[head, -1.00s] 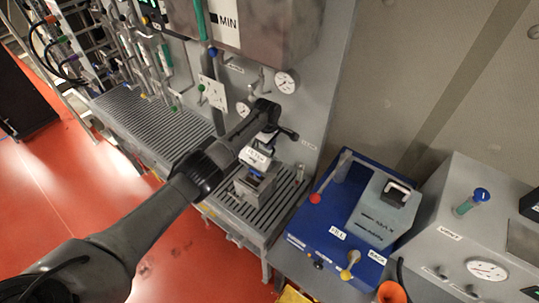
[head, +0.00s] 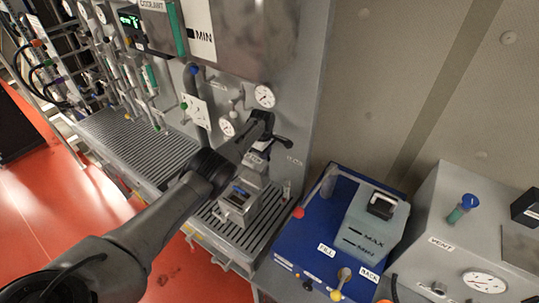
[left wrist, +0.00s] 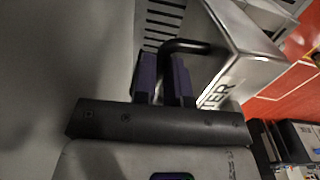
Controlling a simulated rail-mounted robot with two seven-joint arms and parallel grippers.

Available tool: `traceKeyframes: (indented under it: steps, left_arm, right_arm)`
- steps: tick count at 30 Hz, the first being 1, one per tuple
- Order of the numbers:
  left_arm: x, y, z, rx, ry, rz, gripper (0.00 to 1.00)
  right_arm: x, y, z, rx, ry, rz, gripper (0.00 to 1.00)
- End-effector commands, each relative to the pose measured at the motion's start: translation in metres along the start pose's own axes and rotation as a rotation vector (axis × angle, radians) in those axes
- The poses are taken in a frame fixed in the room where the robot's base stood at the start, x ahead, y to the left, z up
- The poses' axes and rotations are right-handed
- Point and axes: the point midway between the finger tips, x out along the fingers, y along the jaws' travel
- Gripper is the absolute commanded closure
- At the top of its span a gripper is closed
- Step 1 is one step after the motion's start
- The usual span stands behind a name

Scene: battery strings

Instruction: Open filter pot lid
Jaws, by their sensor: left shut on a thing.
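The filter pot (head: 238,207) is a small grey metal box standing on a slatted shelf, below my left gripper (head: 264,135). A light metal lid part (head: 255,163) shows right under the gripper, above the pot; the arm partly hides it, and I cannot tell whether it is apart from the pot. In the left wrist view my gripper's purple fingers (left wrist: 165,78) are shut on a black bar handle (left wrist: 188,46). The handle is beside a shiny metal part (left wrist: 232,62) with a label ending in "ER". My right gripper is not in view.
The slatted shelf (head: 255,240) runs along the grey panel with gauges (head: 264,97). A blue unit (head: 315,237) with a grey tank (head: 375,222) stands right of the shelf, and a grey box with a gauge (head: 485,283) stands beyond it. Red floor lies at left.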

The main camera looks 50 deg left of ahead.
Motion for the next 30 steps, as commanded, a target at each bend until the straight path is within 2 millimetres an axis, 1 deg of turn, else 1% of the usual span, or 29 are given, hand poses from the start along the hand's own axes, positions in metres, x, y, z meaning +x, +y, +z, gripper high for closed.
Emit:
traceKeyframes:
  steps: [1,12,13,20,27,30]
  left_arm:
    - [-0.0027,0.002,-0.0006,-0.001,-0.002,0.008,1.0]
    - [-0.0037,0.0025,-0.0009,-0.002,-0.002,0.01,1.0]
    - [-0.0038,0.0025,-0.0009,-0.002,-0.002,0.01,0.85]
    - [-0.0023,0.0014,-0.0011,-0.002,-0.001,0.006,0.63]
    - [-0.0017,0.001,-0.0005,-0.001,-0.001,0.004,0.62]
    - [-0.0039,0.0025,0.0056,0.007,-0.001,0.003,0.62]
  right_arm:
    - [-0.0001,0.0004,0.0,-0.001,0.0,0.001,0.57]
    - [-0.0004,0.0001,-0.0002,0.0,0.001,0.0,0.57]
    - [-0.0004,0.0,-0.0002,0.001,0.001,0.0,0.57]
    - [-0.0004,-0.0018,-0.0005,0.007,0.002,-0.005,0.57]
    - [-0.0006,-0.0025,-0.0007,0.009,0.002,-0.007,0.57]
    - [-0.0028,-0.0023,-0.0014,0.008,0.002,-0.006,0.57]
